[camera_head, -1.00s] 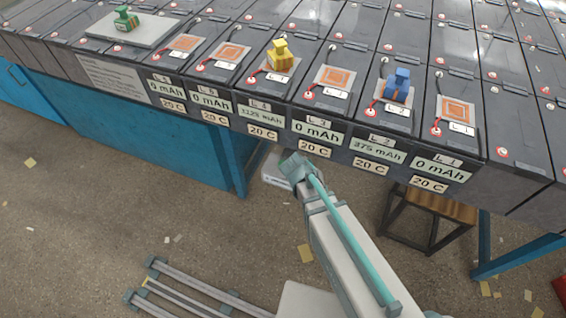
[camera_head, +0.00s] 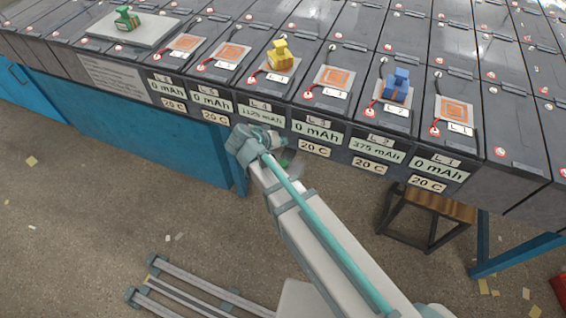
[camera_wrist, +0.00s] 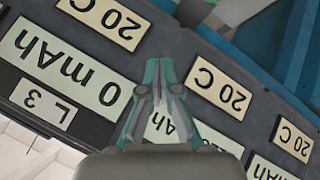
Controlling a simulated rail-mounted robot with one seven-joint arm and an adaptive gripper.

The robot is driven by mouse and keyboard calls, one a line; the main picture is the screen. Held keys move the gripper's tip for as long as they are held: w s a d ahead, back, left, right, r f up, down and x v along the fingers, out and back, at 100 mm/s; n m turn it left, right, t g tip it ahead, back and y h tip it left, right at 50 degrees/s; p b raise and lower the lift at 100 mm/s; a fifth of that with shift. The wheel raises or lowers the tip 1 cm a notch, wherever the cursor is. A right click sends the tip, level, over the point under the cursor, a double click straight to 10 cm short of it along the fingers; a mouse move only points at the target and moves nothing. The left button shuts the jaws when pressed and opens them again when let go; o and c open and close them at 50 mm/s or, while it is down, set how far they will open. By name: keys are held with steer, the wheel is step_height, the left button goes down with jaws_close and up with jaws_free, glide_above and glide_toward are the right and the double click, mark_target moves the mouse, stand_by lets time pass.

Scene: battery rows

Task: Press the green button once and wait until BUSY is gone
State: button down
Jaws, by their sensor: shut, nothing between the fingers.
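My gripper (camera_wrist: 159,68) is shut and empty, its fingertips together in front of the label strip in the wrist view. In the head view my gripper (camera_head: 277,142) is partly hidden by my wrist, at the front edge of the battery row near the L4 label (camera_head: 262,113). A small green spot (camera_head: 284,163) shows just below it; I cannot tell whether that is a button. No BUSY sign can be read. A green block (camera_head: 127,18) stands on a grey plate (camera_head: 110,33) at the far left. I cannot tell contact between fingertips and anything.
A yellow block (camera_head: 280,55) sits on L4 and a blue block (camera_head: 397,85) on L2. Orange-marked pads (camera_head: 333,78) lie on other batteries. A wooden stool (camera_head: 440,204) stands below at the right. Blue table legs stand under the row.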

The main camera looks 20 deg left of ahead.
mark_target(282, 164)
steer(key=shift+f, duration=0.15)
step_height(282, 164, down, 8)
steer(key=b, duration=0.4)
steer(key=shift+f+b, duration=0.3)
steer(key=shift+b, duration=0.2)
stand_by(1.2)
steer(key=shift+f+b, duration=0.4)
steer(key=shift+b, duration=0.15)
steer(key=shift+f+b, duration=0.45)
stand_by(0.6)
steer(key=shift+r, duration=0.2)
steer(key=shift+r+p, duration=0.3)
steer(key=shift+r, duration=0.4)
steer(key=shift+r, duration=0.1)
